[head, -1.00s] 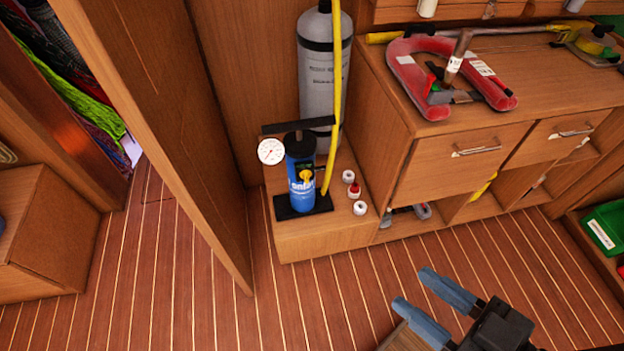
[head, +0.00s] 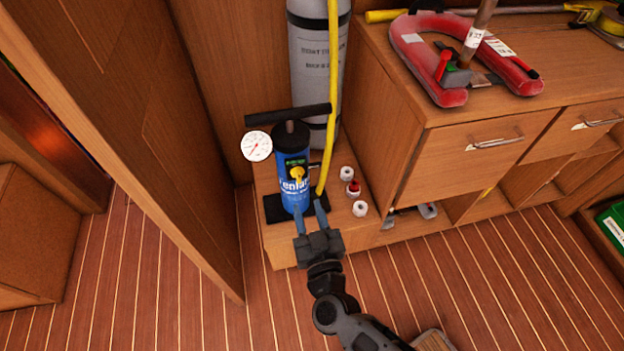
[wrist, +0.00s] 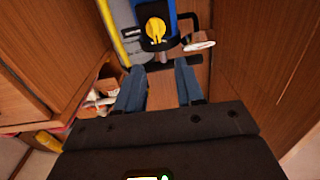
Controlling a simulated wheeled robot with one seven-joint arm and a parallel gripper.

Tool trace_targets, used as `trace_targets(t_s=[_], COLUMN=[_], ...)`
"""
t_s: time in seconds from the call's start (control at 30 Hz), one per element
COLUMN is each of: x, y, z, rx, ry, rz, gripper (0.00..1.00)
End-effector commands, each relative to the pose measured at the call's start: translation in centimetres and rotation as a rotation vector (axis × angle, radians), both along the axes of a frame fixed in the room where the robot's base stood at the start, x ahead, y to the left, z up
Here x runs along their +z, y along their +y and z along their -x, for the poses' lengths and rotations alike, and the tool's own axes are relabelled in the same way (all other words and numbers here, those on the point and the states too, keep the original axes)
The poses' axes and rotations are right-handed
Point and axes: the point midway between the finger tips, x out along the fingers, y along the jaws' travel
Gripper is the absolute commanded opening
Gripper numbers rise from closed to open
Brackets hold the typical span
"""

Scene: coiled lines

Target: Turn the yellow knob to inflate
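The yellow knob (head: 297,174) sits on the front of a blue hand pump (head: 294,190), which stands upright on a low wooden step. In the wrist view the knob (wrist: 155,29) is just beyond the fingertips, near the top edge. My gripper (head: 309,212) is open, with its two blue-grey fingers pointing at the pump from in front and a little below the knob. In the wrist view the gripper (wrist: 161,68) shows a clear gap between its fingers, with nothing held. The fingers appear apart from the knob.
A white gauge (head: 257,146) is beside the pump on the left. A yellow hose (head: 332,100) rises on the right, by a grey cylinder (head: 312,60). Several small caps (head: 354,187) sit on the step. A wooden panel (head: 150,130) stands close on the left.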

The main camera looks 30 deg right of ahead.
Motion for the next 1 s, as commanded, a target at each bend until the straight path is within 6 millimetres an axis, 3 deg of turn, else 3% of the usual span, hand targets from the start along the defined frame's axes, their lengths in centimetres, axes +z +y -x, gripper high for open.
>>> trace_targets(t_s=[0.27, 0.63, 1.0], x=[-0.5, -0.5, -0.5], y=[-0.5, -2.2, -2.5], z=[-2.6, -7.6, -8.6], rx=[-0.013, -0.013, -0.012], ry=[0.004, 0.004, 0.005], rz=[0.009, 0.009, 0.008], gripper=[0.37, 0.37, 0.37])
